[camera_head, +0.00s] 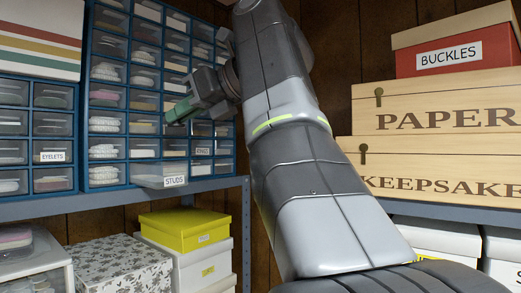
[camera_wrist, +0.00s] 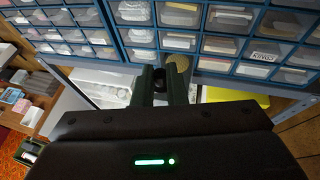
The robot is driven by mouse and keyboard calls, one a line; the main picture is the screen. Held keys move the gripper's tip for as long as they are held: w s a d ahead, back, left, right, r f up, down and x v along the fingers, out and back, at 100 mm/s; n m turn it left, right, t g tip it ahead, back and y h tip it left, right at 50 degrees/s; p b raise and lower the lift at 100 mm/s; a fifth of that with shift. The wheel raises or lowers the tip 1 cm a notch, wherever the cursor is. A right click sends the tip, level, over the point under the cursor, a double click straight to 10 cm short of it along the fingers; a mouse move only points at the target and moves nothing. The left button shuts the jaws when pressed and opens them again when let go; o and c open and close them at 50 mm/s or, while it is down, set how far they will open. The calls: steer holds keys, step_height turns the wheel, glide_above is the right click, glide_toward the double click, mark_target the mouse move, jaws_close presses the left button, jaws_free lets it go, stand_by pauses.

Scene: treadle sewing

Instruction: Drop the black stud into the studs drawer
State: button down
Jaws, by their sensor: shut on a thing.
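My gripper (camera_head: 178,114) is in front of the cabinet of small clear drawers, above the studs drawer. Its green fingers (camera_wrist: 166,82) are shut on the black stud (camera_wrist: 160,83), which is small and dark between the fingertips and partly hidden by them. The stud is too small to make out in the head view. The studs drawer (camera_head: 152,170), labelled STUDS, is pulled out from the bottom row of the blue cabinet, below and a little left of the fingertips. In the wrist view the drawer is mostly hidden behind my gripper.
The blue cabinet (camera_head: 87,115) holds several shut drawers, with EYELETS and RINGS labels among them. A grey shelf (camera_head: 100,202) runs under it. Yellow and white boxes (camera_head: 184,226) stand below. Wooden PAPER and KEEPSAKE boxes (camera_head: 430,135) stand right of my arm.

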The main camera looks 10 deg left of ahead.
steer(key=w+a+p, duration=0.1)
steer(key=w+a, duration=0.2)
steer(key=a, duration=0.4)
steer(key=shift+w+f, duration=0.2)
steer(key=shift+f, duration=1.3)
steer(key=shift+w+f, duration=0.15)
steer(key=shift+f, duration=1.35)
steer(key=shift+w+a+f, duration=0.25)
steer(key=shift+a+f, duration=0.25)
steer(key=shift+f, duration=0.05)
steer(key=shift+d, duration=0.1)
steer(key=shift+f, duration=0.55)
steer(key=c, duration=1.5)
jaws_free()
